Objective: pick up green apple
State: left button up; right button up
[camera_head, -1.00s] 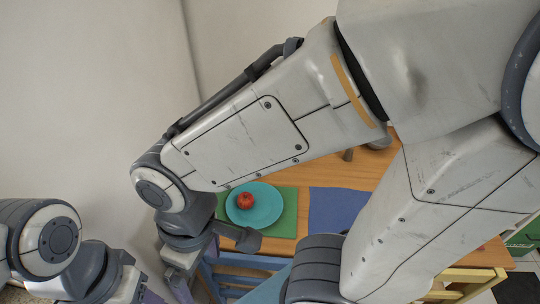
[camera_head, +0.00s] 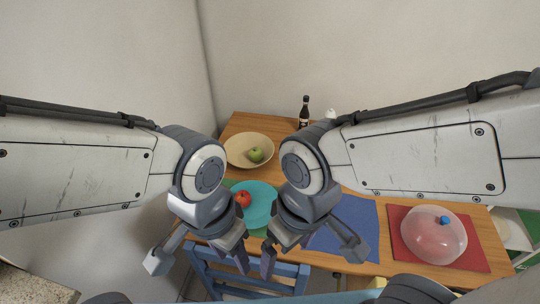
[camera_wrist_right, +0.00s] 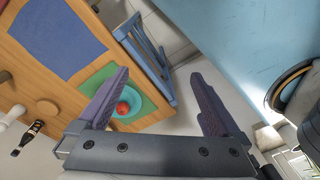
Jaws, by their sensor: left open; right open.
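The green apple (camera_head: 256,154) sits in a wide beige bowl (camera_head: 238,143) on the wooden table, in the head view. My left gripper (camera_head: 206,262) is open and empty, in front of the table's near edge. My right gripper (camera_head: 290,258) is open and empty beside it, near the blue chair; its two fingers show spread apart in the right wrist view (camera_wrist_right: 160,108). Both grippers are well short of the bowl. The green apple is not seen in the right wrist view.
A red apple (camera_head: 243,198) lies on a teal plate (camera_head: 262,205) between my arms and the bowl. A dark bottle (camera_head: 304,113) stands at the back. A clear dome (camera_head: 433,236) rests on a red mat (camera_head: 480,258) at right. A blue chair (camera_head: 262,287) stands before the table.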

aim_at(255, 154)
jog(key=z, duration=0.45)
jog(key=k, duration=1.1)
jog(key=u, duration=0.4)
jog(key=i, duration=1.45)
jog(key=z, duration=0.1)
